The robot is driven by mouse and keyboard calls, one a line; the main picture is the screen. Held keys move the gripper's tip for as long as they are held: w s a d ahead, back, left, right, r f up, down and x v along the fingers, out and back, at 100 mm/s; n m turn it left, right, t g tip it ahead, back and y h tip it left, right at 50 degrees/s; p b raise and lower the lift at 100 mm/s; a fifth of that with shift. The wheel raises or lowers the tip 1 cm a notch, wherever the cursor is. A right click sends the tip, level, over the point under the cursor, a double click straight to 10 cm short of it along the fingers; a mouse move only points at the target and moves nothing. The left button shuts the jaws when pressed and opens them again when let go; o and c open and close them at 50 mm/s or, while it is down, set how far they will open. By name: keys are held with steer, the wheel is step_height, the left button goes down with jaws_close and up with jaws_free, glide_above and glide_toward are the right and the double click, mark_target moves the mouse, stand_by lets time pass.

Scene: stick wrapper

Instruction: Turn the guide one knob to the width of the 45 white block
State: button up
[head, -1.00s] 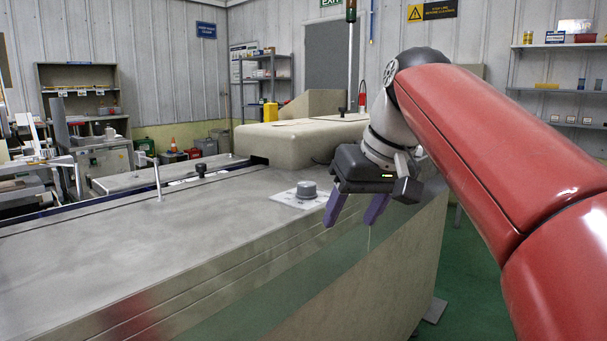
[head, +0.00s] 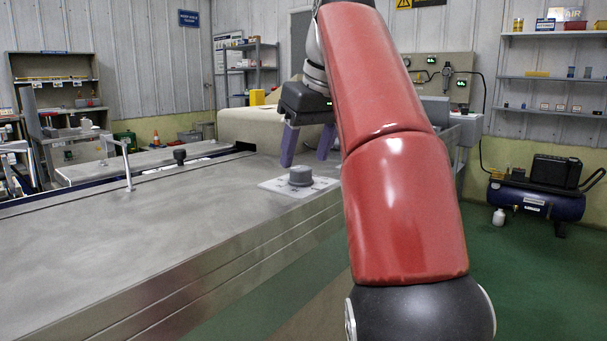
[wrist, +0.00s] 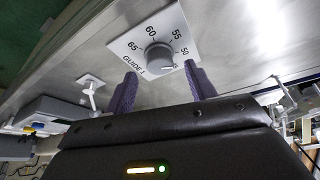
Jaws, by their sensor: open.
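The guide one knob (head: 300,176) is a grey round dial on a white plate (head: 268,185) near the right edge of the metal machine top. In the wrist view the knob (wrist: 158,58) sits on its plate marked GUIDE 1, with 65, 60, 55 and 50 readable; a mark near its lower right is unclear. My gripper (head: 308,146) is open and empty, its purple fingers behind the knob in the head view. In the wrist view my gripper (wrist: 160,85) has its fingertips just below the knob, one to each side, apparently not touching it. I cannot make out the 45 white block.
A beige cover (head: 250,128) rises behind. An air compressor (head: 540,190) stands on the green floor at right, with open floor before it.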

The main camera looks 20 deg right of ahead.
mark_target(301, 175)
steer(key=b+x, duration=0.1)
steer(key=x, duration=0.1)
steer(key=shift+w+f, duration=0.1)
steer(key=shift+f, duration=0.25)
steer(key=c, duration=1)
steer(key=shift+o, duration=0.2)
steer(key=shift+a+m, duration=0.1)
steer(key=shift+m, duration=0.2)
steer(key=m+h+p, duration=0.1)
steer(key=m, duration=0.1)
steer(key=m+p, duration=0.1)
steer(key=m, duration=0.1)
steer(key=shift+a+r+h, duration=0.15)
steer(key=shift+a+h, duration=0.05)
steer(key=shift+h, duration=0.2)
steer(key=m+p, duration=0.1)
steer(key=m, duration=0.1)
steer(key=m+h+p, duration=0.1)
steer(key=m, duration=0.1)
steer(key=shift+a+m+h+p, duration=0.15)
steer(key=shift+m+h+p, duration=0.15)
steer(key=shift+m+p, duration=0.1)
